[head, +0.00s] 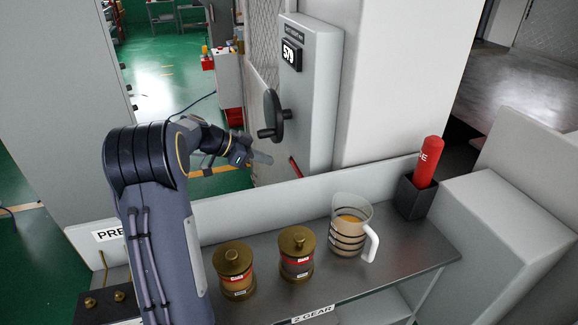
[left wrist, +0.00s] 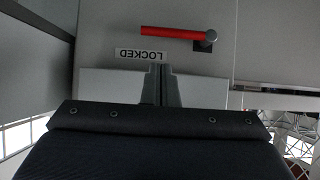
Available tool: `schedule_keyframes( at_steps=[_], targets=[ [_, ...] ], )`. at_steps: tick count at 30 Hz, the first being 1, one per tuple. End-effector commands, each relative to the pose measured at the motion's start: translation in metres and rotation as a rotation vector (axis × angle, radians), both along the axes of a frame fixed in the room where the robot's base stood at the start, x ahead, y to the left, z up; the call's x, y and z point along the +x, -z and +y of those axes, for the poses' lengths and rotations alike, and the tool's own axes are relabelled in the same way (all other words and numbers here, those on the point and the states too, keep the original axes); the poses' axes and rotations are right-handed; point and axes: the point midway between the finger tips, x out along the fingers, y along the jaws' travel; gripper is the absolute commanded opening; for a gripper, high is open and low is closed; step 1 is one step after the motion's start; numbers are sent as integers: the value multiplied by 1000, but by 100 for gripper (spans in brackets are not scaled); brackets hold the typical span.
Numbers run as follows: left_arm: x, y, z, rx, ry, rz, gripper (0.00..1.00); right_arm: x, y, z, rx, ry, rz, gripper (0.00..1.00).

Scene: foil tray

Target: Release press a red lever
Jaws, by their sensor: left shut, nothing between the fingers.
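The red lever (left wrist: 172,33) lies horizontal in the left wrist view, with its grey pivot (left wrist: 208,37) at the right end. A LOCKED label (left wrist: 139,56) shows upside down just below it. In the head view only a small red part of the lever (head: 296,168) shows low on the grey cabinet. My left gripper (left wrist: 160,70) is shut and empty, its fingertips below the lever and apart from it in the wrist picture. It also shows in the head view (head: 262,158), just left of the lever. My right gripper is out of view.
A black handwheel (head: 274,116) sticks out of the grey cabinet (head: 314,80) above my left gripper. A shelf (head: 400,255) in front holds two brass-lidded jars (head: 233,271) (head: 296,254), a glass jug (head: 348,228) and a black holder (head: 412,198) with a red cylinder (head: 427,163).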

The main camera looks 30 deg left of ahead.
Motion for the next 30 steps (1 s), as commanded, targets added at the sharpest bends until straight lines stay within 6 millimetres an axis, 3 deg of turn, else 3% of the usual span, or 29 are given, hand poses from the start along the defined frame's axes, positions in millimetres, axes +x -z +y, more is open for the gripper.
schedule_keyframes(
  at_steps=[18, 30],
  targets=[
    [57, 49, -50, -1, 2, 2, 0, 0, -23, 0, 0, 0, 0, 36],
    [62, 55, -54, 0, 0, 0, 0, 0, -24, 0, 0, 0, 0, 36]
  ],
)
